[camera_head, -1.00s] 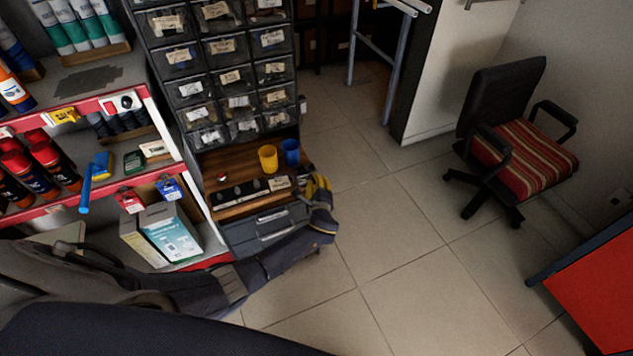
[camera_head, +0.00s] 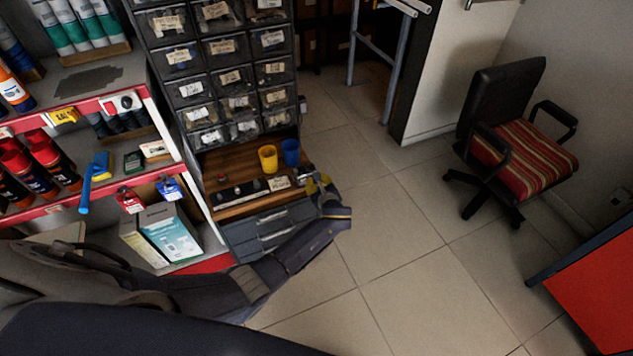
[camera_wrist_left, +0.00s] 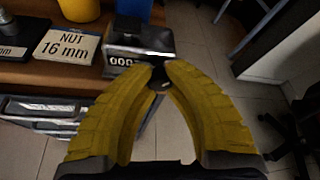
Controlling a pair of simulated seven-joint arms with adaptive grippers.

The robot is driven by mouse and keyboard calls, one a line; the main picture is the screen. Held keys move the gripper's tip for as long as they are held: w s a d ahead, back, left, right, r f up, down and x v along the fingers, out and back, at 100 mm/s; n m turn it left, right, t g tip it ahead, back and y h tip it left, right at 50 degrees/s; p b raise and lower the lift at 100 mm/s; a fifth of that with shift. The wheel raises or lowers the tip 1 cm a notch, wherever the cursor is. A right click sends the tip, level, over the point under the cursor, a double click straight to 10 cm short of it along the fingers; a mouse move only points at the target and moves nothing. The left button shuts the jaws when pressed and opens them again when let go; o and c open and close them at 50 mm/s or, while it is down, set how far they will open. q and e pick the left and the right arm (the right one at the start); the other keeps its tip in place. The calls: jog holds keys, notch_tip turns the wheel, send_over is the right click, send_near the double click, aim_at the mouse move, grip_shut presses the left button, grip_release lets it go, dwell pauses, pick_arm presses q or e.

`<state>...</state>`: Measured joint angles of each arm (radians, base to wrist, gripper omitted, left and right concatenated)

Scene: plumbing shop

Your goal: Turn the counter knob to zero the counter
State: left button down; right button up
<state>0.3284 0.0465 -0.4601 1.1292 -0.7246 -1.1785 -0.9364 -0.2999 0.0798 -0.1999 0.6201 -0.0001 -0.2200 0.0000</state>
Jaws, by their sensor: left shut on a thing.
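The counter (camera_wrist_left: 140,42) is a small silver and black box at the edge of the wooden shelf top. Its number window (camera_wrist_left: 122,62) reads "000" with a last digit that is partly cut off by my fingertip. My left gripper (camera_wrist_left: 160,77) has two yellow padded fingers closing on the dark counter knob (camera_wrist_left: 158,75) at the counter's right side; most of the knob is hidden between the fingertips. In the head view my left gripper (camera_head: 317,186) is at the right end of the wooden top, beside the counter (camera_head: 304,174). My right gripper is in neither view.
A yellow cup (camera_head: 268,158) and a blue cup (camera_head: 291,152) stand behind on the wooden top. A label reading "NUT 16 mm" (camera_wrist_left: 67,46) lies left of the counter. Small-parts drawers (camera_head: 228,76) rise behind. Open tiled floor (camera_head: 400,240) lies to the right.

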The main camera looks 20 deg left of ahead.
pick_arm(q)
jog(key=m+g+y, duration=0.1)
jog(key=m, duration=0.2)
jog(key=m+g+y, duration=0.2)
jog(key=m, duration=0.1)
jog(key=shift+d+f+m+y, duration=0.15)
jog(key=shift+m+y, duration=0.15)
jog(key=shift+m, duration=0.1)
dwell(0.8)
jog(key=c, duration=1.5)
grip_release()
jog(key=shift+v, duration=3.75)
